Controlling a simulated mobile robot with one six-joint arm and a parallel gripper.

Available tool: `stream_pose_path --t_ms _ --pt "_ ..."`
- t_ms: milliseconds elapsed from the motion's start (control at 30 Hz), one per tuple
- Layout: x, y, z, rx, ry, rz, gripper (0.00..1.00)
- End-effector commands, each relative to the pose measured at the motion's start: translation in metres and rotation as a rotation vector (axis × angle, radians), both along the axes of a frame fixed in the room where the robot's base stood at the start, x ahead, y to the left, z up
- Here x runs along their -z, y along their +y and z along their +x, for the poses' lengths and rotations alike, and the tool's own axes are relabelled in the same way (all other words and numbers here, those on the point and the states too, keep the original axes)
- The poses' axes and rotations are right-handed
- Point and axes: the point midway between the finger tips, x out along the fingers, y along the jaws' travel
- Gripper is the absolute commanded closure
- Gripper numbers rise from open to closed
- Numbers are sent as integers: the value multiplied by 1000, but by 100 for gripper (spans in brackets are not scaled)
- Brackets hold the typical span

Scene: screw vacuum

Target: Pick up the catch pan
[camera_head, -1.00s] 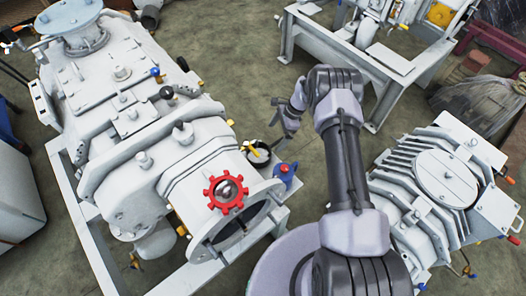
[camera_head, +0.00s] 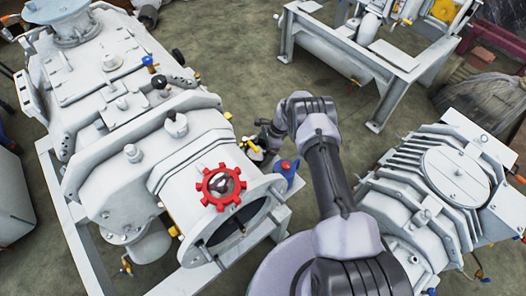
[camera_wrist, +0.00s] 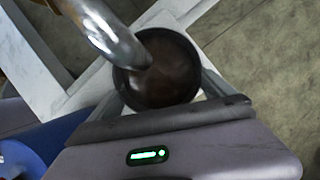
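The catch pan (camera_wrist: 158,75) is a round dark pan with brownish contents, in the upper middle of the wrist view. It stands by a white frame rail, under the end of a shiny metal pipe (camera_wrist: 108,32) that covers part of its upper left. My gripper (camera_wrist: 165,97) is open, with a finger on each side of the pan's near half. I cannot tell whether the fingers touch its rim. In the head view my gripper (camera_head: 262,143) is low beside the large grey pump and hides most of the pan.
The large grey pump (camera_head: 120,130) with a red handwheel (camera_head: 221,187) stands left of my arm. A blue bottle (camera_head: 286,174) with a red cap is close to my gripper. A ribbed grey machine (camera_head: 440,185) stands at right. Open floor (camera_head: 230,60) lies beyond.

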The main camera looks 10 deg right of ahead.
Motion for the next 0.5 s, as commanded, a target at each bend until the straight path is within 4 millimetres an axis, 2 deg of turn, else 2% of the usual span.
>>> stream_pose_path --t_ms 33,267,500 --pt "0 0 0 0 0 0 20" --pt "0 0 0 0 1 0 64" --pt "-1 0 0 0 0 0 64"
